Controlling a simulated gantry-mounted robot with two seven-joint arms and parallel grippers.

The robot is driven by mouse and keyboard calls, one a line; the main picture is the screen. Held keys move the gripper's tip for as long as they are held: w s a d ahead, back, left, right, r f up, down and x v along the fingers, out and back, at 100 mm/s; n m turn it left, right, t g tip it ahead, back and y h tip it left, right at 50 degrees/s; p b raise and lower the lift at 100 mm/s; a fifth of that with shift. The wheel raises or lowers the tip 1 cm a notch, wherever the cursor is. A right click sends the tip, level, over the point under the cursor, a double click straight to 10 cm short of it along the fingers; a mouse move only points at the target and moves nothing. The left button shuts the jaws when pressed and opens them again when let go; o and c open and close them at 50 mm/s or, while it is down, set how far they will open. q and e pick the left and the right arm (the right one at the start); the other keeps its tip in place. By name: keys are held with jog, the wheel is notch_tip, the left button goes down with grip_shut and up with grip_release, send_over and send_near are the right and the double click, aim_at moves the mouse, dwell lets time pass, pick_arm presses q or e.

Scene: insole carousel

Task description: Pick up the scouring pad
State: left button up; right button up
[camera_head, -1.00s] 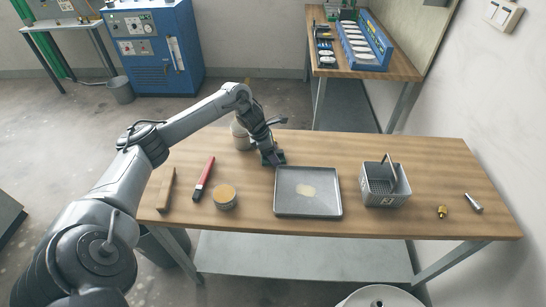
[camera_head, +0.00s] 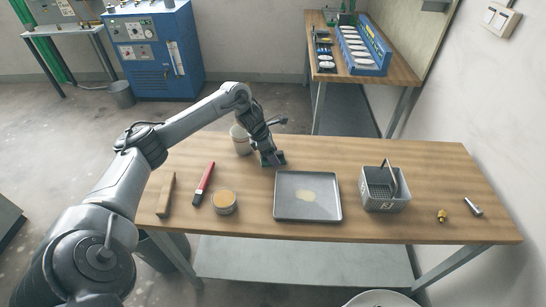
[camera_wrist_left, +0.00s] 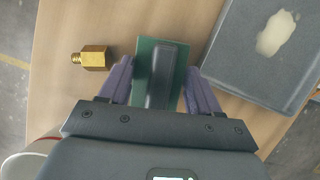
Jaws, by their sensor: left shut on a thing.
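The scouring pad (camera_wrist_left: 174,65) is a green slab with a dark grey raised grip along its middle, seen upright in the left wrist view. My left gripper (camera_wrist_left: 160,88) has its two purple fingers on either side of it and is shut on it. In the head view my left gripper (camera_head: 271,161) is low over the back of the wooden table, just behind the grey tray. There the pad is mostly hidden by the gripper. I cannot tell whether it touches the table. My right gripper is not in view.
The grey tray (camera_head: 284,207) has a pale patch. A brass fitting (camera_wrist_left: 91,58) lies beside the pad. A jar (camera_head: 240,140) stands behind the gripper. A red-handled brush (camera_head: 205,178), wooden bar (camera_head: 166,194), round tin (camera_head: 224,202) and grey basket (camera_head: 384,200) are on the table.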

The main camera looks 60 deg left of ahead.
pick_arm(q)
notch_tip(320, 180, up, 3)
jog(key=shift+s+d+f, duration=0.1)
jog(key=shift+f, duration=0.05)
jog(key=s+d+r, duration=0.5)
jog(key=d+r, duration=0.1)
jog(key=d, duration=0.3)
jog(key=shift+s+d+r+p, duration=0.25)
jog(key=shift+s+d+p, duration=0.1)
jog(key=shift+s, duration=0.05)
jog(key=o, duration=0.5)
jog(key=c, duration=0.4)
jog(key=shift+o, duration=0.2)
jog(key=shift+d, duration=0.1)
